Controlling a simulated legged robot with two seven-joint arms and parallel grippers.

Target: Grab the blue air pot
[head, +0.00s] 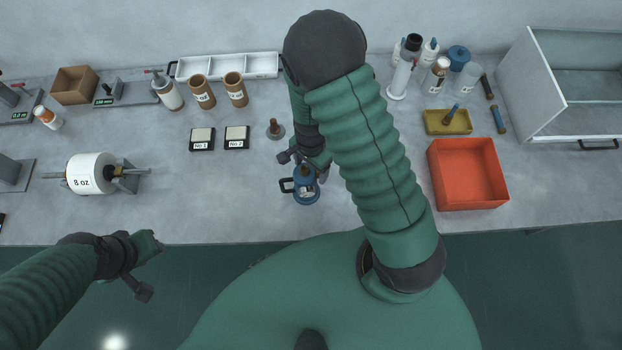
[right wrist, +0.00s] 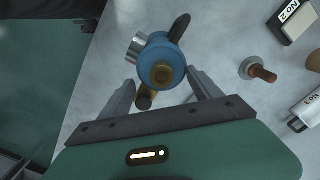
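The blue air pot (head: 306,189) stands on the grey table near its front edge, with a dark handle on its left side. In the right wrist view the blue pot (right wrist: 161,62) shows from above, with a brass-coloured top and a silver part at its side. My right gripper (head: 303,158) is just behind the pot in the head view. In the right wrist view its two fingers stand apart, one on each side of the pot's near part; I cannot tell whether they touch it.
A small brown-knobbed stand (head: 275,129) is left of my right gripper. Two labelled boxes, No 1 (head: 201,138) and No 2 (head: 236,136), lie further left. A red bin (head: 468,175) stands at right. The table front between the 8 oz roll (head: 92,173) and pot is clear.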

